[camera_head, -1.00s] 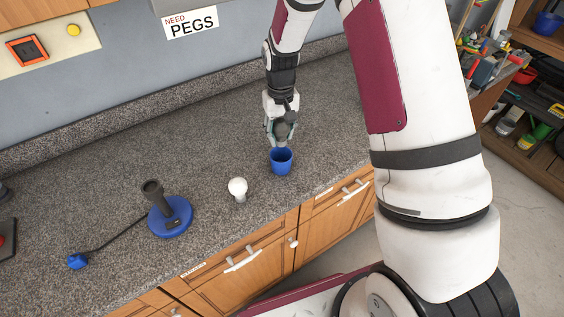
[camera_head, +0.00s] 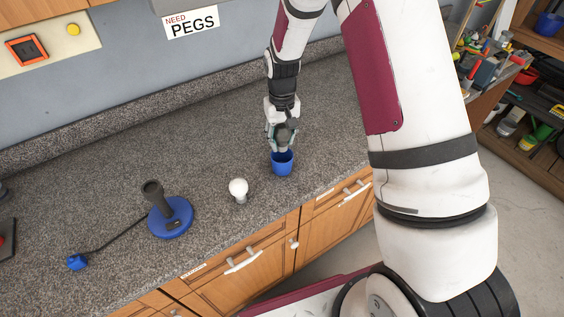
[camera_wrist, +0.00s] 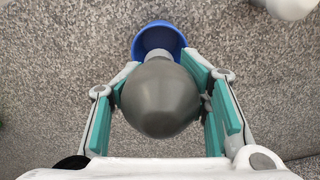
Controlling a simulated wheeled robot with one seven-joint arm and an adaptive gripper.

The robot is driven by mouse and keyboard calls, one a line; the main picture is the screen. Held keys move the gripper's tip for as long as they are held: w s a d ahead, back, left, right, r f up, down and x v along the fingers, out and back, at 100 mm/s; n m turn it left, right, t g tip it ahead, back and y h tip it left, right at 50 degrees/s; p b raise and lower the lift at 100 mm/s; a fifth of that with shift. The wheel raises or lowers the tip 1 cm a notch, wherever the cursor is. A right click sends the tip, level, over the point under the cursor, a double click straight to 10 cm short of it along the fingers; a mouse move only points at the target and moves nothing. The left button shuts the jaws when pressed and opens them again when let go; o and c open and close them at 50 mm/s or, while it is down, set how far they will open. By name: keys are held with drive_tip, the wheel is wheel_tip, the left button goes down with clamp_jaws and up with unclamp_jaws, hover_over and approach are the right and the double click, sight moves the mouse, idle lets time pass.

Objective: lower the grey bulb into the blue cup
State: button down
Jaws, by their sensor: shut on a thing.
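The blue cup (camera_head: 283,166) stands upright on the counter near its front edge, and it also shows in the wrist view (camera_wrist: 160,35). My gripper (camera_head: 283,140) is directly above the cup, pointing down. It is shut on the grey bulb, which shows large between the teal finger pads in the wrist view (camera_wrist: 160,98). The bulb's narrow base points toward the cup and overlaps its opening in the wrist view. I cannot tell how far the base is inside the rim. Part of the cup is hidden behind the bulb there.
A white bulb (camera_head: 238,188) stands on the counter left of the cup. A lamp stand with a blue round base (camera_head: 171,217) is further left, with a cord to a blue block (camera_head: 77,262). The speckled counter (camera_head: 110,180) is clear behind them.

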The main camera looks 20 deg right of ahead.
sight(282, 149)
drive_tip(key=shift+f+b, duration=0.35)
drive_tip(key=shift+f, duration=1.8)
drive_tip(key=shift+f, duration=0.15)
drive_tip(key=c, duration=0.8)
unclamp_jaws()
drive_tip(key=shift+o, duration=0.2)
